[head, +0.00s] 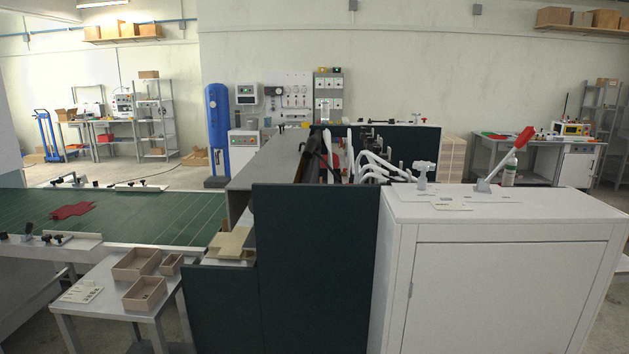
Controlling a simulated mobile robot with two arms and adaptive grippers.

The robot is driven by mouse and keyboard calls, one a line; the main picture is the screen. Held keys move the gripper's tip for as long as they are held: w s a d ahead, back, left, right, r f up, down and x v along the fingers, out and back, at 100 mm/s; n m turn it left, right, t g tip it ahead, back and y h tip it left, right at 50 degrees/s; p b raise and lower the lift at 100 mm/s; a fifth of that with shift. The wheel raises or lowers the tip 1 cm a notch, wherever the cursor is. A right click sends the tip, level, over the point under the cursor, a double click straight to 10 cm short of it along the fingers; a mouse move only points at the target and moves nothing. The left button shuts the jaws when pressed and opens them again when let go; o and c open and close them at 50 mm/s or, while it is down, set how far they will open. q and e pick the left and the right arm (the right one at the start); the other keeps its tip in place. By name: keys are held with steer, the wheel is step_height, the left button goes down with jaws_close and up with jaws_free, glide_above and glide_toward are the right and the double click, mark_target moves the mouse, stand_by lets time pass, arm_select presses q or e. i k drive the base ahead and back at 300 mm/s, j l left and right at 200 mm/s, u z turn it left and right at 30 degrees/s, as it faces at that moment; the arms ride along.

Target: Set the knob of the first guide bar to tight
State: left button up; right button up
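Neither of my grippers shows in the head view. A green belt table (130,217) lies at the left. A pale guide bar (75,243) with several small black knobs (57,239) runs along its near edge. A second pale guide bar (135,188) with dark knobs lies along its far edge. I cannot tell which one is the first guide bar. The knobs are too small to read their setting.
A red flat blank (72,211) lies on the belt. A small table (100,295) with wooden boxes (136,264) stands in front. A dark green machine panel (315,270) fills the middle. A white cabinet (500,290) with a red-handled lever (507,157) stands at the right.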

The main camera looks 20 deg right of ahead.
mark_target(392, 172)
steer(key=z, duration=1.2)
